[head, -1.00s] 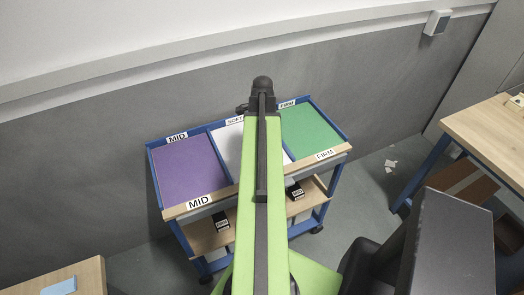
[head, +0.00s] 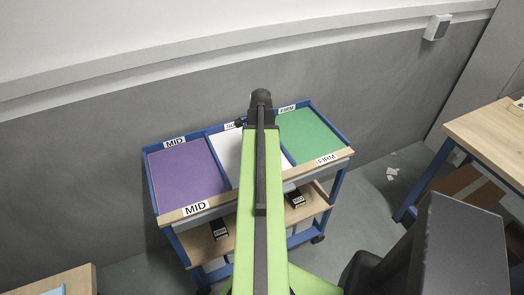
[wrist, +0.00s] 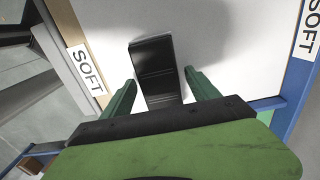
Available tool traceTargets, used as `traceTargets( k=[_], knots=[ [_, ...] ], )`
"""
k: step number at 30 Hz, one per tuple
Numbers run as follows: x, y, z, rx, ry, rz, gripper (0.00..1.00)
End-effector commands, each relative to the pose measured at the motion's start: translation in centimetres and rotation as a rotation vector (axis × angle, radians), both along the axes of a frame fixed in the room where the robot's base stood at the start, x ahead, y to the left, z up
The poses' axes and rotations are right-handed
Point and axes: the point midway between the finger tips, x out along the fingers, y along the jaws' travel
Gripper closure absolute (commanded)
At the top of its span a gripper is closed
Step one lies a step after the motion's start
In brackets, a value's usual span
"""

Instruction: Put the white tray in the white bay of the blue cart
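The blue cart (head: 152,190) stands against the grey wall. Its top has a purple bay, a white bay (head: 228,145) and a green bay. In the wrist view, a white surface (wrist: 110,25) lies between two SOFT labels. I cannot tell whether it is the white tray or the bay floor. A black block (wrist: 153,68), possibly the tray's handle, stands on it. My gripper (wrist: 160,82) is over the white bay, with its two green fingers apart on either side of the block and small gaps showing. In the head view my arm hides the block and part of the bay.
The purple bay (head: 187,175) is left and the green bay (head: 308,135) right; both look empty. Black-labelled items (head: 218,228) sit on the lower shelf. A wooden table (head: 490,135) stands at the right, another wooden top (head: 75,280) at the lower left.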

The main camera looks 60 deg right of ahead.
Motion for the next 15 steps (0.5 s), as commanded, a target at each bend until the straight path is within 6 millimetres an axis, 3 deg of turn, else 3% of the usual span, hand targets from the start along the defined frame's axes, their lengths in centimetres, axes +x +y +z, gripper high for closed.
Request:
traceTargets(
  k=[10,15],
  knots=[
    [0.0,0.0,0.1,0.0,0.0,0.0,0.26],
    [0.0,0.0,1.6,0.0,0.0,0.0,0.26]
  ],
)
